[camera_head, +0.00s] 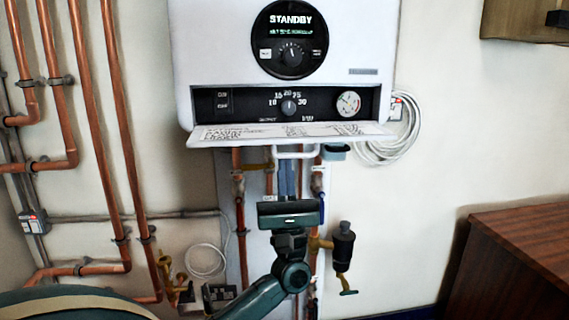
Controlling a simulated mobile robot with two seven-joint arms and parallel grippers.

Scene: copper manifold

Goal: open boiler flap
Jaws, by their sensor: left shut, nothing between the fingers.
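The white boiler (200,50) hangs on the wall at the top centre. Its flap (290,133) is folded down and sticks out towards me, with a printed label on its inner face. The dark control panel (250,103) behind it is exposed, with a knob and a round gauge. A pale U-shaped handle (297,153) shows just under the flap's front edge. My left gripper (287,172) points up below the flap, its fingers shut and empty. I cannot tell whether its tips touch the flap or handle. My right gripper is not in view.
Copper pipes (97,130) run down the left wall. More pipes and valves, including a black-bodied fitting (343,246), sit below the boiler around my left arm. A white cable coil (390,135) hangs at right. A wooden cabinet (520,260) stands lower right.

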